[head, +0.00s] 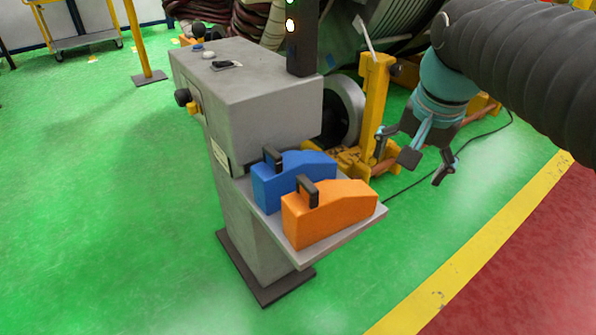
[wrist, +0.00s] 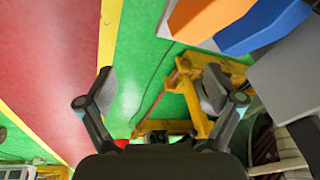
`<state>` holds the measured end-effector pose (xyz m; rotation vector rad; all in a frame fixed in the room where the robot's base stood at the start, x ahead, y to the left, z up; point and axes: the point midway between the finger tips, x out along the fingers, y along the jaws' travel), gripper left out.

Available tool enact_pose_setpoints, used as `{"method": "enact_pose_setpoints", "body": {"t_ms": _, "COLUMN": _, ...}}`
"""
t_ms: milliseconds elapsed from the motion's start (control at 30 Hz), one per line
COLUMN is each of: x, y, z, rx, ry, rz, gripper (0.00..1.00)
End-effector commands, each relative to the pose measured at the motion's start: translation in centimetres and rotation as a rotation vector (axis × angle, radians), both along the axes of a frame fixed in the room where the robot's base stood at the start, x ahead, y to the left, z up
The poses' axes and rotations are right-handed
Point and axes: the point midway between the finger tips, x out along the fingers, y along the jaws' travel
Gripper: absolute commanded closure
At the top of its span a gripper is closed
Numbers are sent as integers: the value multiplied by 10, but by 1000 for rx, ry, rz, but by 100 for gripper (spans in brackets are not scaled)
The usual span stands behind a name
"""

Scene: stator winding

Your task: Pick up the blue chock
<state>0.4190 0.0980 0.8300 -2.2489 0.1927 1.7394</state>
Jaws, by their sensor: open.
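The blue chock (head: 276,188) sits on a grey shelf (head: 335,238) on the side of a grey control pedestal, with a black handle on top. It lies behind the orange chock (head: 330,212), which hides part of it. In the wrist view the blue chock (wrist: 262,28) shows at the upper right, cut off by the frame edge. My gripper (head: 424,168) is open and empty, to the right of both chocks and apart from them. In the wrist view my gripper (wrist: 158,92) has its fingers spread, with the chocks above and to the right of them.
The grey pedestal (head: 255,85) with buttons and a dark signal light post (head: 302,40) rises behind the shelf. A yellow stand (head: 376,100) is behind my gripper. A black cable lies on the green floor. A yellow line (head: 450,278) borders a red floor area at right.

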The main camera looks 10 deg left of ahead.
Motion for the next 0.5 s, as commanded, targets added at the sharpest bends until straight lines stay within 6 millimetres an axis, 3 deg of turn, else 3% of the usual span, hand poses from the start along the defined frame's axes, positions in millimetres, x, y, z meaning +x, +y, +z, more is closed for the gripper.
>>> {"method": "enact_pose_setpoints", "body": {"t_ms": 33, "x": 15, "y": 17, "z": 6, "rx": 7, "ry": 28, "rz": -20, "gripper": 8}}
{"method": "enact_pose_setpoints", "body": {"t_ms": 200, "x": 52, "y": 74, "z": 21, "rx": 21, "ry": 116, "rz": -126, "gripper": 8}}
{"method": "enact_pose_setpoints", "body": {"t_ms": 500, "x": 89, "y": 175, "z": 24, "rx": 0, "ry": 238, "rz": -306, "gripper": 8}}
